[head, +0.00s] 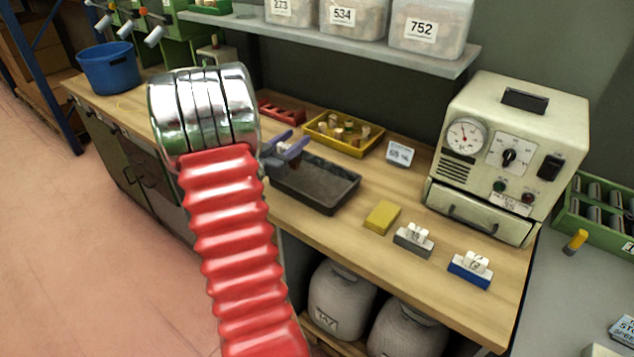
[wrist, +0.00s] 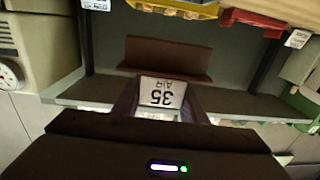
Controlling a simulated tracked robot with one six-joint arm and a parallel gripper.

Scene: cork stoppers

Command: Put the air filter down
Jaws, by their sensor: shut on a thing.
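My gripper (head: 285,150) shows in the head view as purple-grey fingers just right of my chrome wrist joint, above the rear left part of a dark tray (head: 340,193). In the wrist view my gripper (wrist: 160,100) is shut on the air filter, a white block (wrist: 162,92) with the label "35 AIR" upside down and what looks like a dark brown slab (wrist: 168,55) beyond it. In the head view the held filter is mostly hidden or too small to make out. I cannot tell whether it touches anything.
A yellow bin (head: 375,147) of corks and a red rack (head: 283,112) stand behind the tray. A yellow pad (head: 382,217), a grey-based block (head: 413,243), a blue-based block (head: 470,272) and a cream machine (head: 510,150) are to the right. A shelf (head: 340,42) overhangs the bench.

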